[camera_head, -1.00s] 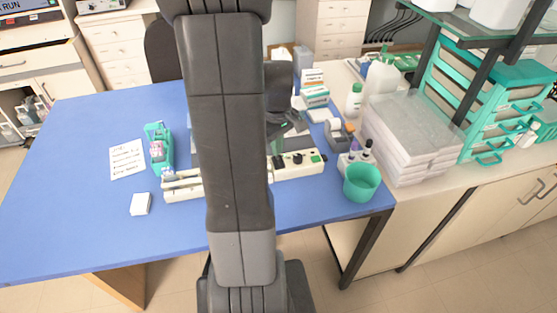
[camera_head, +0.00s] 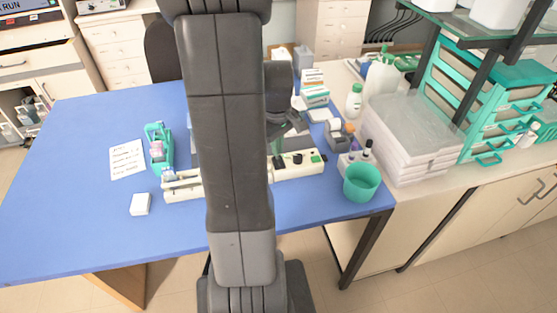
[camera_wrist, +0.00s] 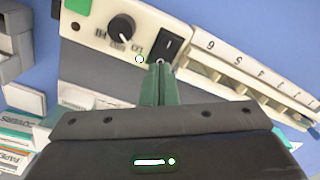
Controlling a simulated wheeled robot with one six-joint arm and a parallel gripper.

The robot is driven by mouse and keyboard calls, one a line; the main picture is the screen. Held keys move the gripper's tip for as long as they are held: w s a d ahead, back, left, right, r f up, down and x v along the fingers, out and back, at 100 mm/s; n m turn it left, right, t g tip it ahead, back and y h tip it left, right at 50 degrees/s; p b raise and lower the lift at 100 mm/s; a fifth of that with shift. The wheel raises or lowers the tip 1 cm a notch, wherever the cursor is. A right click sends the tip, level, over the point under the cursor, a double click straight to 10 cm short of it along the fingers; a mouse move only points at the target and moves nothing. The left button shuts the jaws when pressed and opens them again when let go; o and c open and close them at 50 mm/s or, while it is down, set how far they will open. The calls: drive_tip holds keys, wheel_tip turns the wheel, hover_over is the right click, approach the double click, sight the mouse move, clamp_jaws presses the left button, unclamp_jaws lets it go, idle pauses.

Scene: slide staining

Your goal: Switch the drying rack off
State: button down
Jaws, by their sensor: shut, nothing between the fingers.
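The drying rack is a long cream unit lying on the blue table, with a control panel (camera_head: 303,163) at its right end in the head view. In the wrist view the panel (camera_wrist: 85,50) shows a black knob (camera_wrist: 121,27), a green button (camera_wrist: 78,6) and a black rocker switch (camera_wrist: 170,46). Numbered slots (camera_wrist: 240,68) run off to the right. My gripper (camera_wrist: 159,66) is shut and empty, its green fingertips at the panel edge just below the rocker switch. Whether they touch it I cannot tell. My arm hides the middle of the rack in the head view.
A teal cup (camera_head: 361,183) and small bottles stand right of the panel. A teal slide holder (camera_head: 159,147), a written sheet (camera_head: 127,159) and a white box (camera_head: 141,204) lie to the left. The table's front left is clear.

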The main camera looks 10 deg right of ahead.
sight(278, 158)
drive_tip(key=shift+f+b, duration=0.7)
drive_tip(key=shift+f, duration=0.25)
idle(0.7)
drive_tip(key=shift+r+p, duration=2.85)
drive_tip(key=shift+r, duration=0.75)
drive_tip(key=shift+f, duration=0.2)
drive_tip(key=shift+f+b, duration=2.8)
drive_tip(key=shift+f, duration=0.5)
drive_tip(key=shift+r, duration=0.15)
